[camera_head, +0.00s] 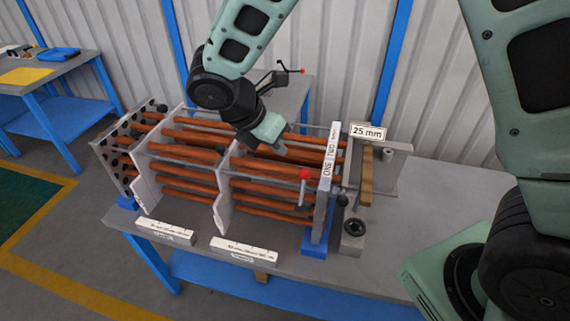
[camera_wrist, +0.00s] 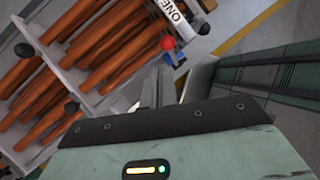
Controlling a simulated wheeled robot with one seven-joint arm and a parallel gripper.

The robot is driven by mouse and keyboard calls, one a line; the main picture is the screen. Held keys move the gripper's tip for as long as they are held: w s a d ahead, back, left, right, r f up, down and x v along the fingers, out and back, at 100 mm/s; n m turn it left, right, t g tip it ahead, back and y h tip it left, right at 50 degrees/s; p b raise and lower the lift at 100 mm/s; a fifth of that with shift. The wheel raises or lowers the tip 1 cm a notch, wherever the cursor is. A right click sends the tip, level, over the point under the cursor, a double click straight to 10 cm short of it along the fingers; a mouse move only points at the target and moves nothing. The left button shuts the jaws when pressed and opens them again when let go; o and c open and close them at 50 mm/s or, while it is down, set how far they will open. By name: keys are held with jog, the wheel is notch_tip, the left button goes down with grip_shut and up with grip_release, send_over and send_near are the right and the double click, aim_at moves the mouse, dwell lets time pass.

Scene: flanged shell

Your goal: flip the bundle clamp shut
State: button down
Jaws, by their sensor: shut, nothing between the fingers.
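The tube bundle (camera_head: 185,163) is a set of copper-coloured tubes held in pale plates on the bench. A lever with a red ball (camera_head: 305,175) stands upright at its front right, beside the white end plate (camera_head: 327,170). Another dark lever with a red tip (camera_head: 301,71) sticks up behind the bundle. I cannot tell which one is the bundle clamp. My gripper (camera_head: 281,150) is shut and empty above the tubes, left of the end plate. In the wrist view the closed fingers (camera_wrist: 158,88) point toward a red ball (camera_wrist: 167,43), with a small gap apparent.
A "25 mm" sign (camera_head: 367,131) and a brown upright block (camera_head: 367,175) stand right of the end plate. Label strips (camera_head: 245,248) lie along the bench's front edge. The grey bench (camera_head: 440,185) is mostly clear at the right. A second blue-framed bench (camera_head: 55,85) is far left.

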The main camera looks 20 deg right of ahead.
jog(key=shift+w+a+r+b, duration=0.15)
jog(key=shift+a+r, duration=0.1)
jog(key=shift+r, duration=0.45)
jog(key=shift+a+r+b, duration=0.1)
jog(key=shift+a+r, duration=0.1)
jog(key=shift+r, duration=0.5)
jog(key=shift+w+a+r+b, duration=0.15)
jog(key=shift+a+r, duration=0.1)
jog(key=shift+r, duration=0.45)
